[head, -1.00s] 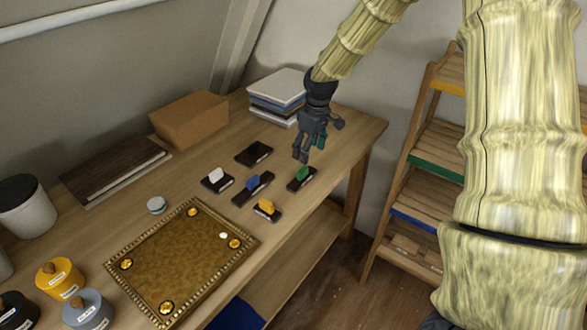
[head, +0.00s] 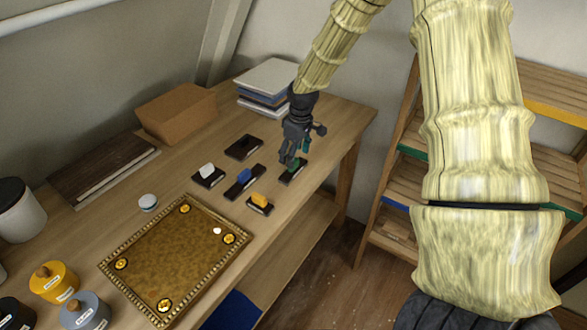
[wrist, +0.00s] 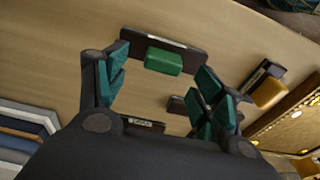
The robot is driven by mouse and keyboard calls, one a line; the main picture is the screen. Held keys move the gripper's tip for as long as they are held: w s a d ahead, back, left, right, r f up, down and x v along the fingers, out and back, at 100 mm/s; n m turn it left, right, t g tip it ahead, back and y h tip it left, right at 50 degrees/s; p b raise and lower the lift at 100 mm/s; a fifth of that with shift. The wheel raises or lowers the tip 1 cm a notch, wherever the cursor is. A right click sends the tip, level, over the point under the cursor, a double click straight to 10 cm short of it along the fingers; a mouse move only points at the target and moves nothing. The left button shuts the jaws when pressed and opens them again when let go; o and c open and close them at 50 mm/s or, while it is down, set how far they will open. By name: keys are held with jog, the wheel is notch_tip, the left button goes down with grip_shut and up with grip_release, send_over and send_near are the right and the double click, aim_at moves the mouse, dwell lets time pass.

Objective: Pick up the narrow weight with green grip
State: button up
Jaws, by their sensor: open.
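The narrow weight with green grip (head: 294,165) is a small dark slab with a green block on top, lying on the table near its right edge. It also shows in the wrist view (wrist: 163,61), ahead of the fingers and between their lines. My gripper (head: 290,160) is just above and beside this weight in the head view and partly covers it. In the wrist view my gripper (wrist: 160,88) has its teal-padded fingers spread wide with nothing between them. I cannot tell whether a finger touches the weight.
Weights with a yellow grip (head: 260,202), a blue grip (head: 244,176) and a white grip (head: 207,171) lie close by, with a plain dark slab (head: 243,147). A gilt-framed tray (head: 178,260) lies in front. Stacked books (head: 268,88) and a cardboard box (head: 178,112) stand behind.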

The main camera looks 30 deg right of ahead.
aim_at(289, 175)
jog(key=shift+w+a+f+p, duration=0.15)
jog(key=shift+f+p, duration=0.55)
jog(key=shift+f, duration=1.45)
jog(key=c, duration=1.3)
jog(key=shift+r, duration=0.1)
